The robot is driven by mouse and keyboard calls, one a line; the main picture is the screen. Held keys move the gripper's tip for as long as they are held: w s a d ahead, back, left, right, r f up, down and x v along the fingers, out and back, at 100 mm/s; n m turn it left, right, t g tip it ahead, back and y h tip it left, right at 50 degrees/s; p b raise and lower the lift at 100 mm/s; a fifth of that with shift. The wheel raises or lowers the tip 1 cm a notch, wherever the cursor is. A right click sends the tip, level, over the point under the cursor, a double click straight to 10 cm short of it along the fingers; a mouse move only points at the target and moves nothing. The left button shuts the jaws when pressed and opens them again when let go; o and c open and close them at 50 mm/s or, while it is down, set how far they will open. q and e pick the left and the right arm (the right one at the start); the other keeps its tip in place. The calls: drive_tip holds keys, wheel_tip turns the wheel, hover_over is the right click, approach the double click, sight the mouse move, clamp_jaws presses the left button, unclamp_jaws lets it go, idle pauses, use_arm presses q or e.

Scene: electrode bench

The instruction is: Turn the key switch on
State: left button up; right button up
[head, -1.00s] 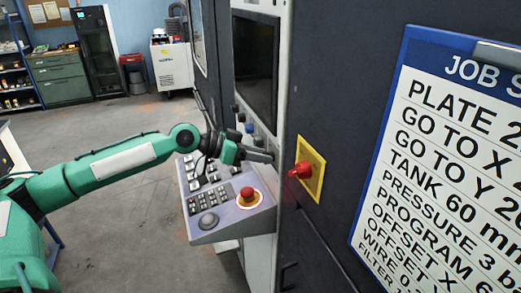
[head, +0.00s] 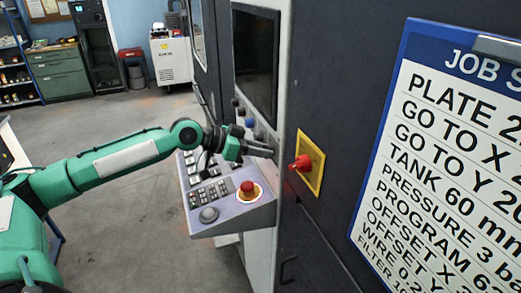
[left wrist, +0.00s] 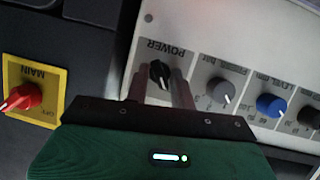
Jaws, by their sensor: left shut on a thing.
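The key switch (left wrist: 158,74), a small black piece under the label POWER, sits on the pale control panel in the left wrist view. My left gripper (left wrist: 160,88) has its two fingers on either side of it and is shut on it. In the head view my left gripper (head: 268,150) reaches to the panel strip below the dark screen, and its fingers hide the switch there. My right gripper is in neither view.
A red MAIN switch (head: 301,163) on a yellow plate is to the right. A keypad console (head: 228,213) with a red button juts out below.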

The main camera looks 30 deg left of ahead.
use_arm(q)
drive_tip(key=shift+s+d+f+m+t+y+b, duration=0.15)
drive_tip(key=shift+m+t+y+b, duration=0.75)
drive_tip(key=shift+m, duration=1.05)
drive_tip(key=shift+s+d+f+m+t+y+b, duration=0.1)
drive_tip(key=shift+m+t+y+b, duration=0.5)
drive_tip(key=shift+m+t, duration=1.05)
drive_tip(key=shift+s+d+f+m+t+y+b, duration=0.15)
drive_tip(key=shift+m+t+y+b, duration=0.55)
drive_tip(key=shift+m, duration=1.6)
drive_tip(key=shift+r, duration=0.1)
drive_tip(key=o, duration=0.7)
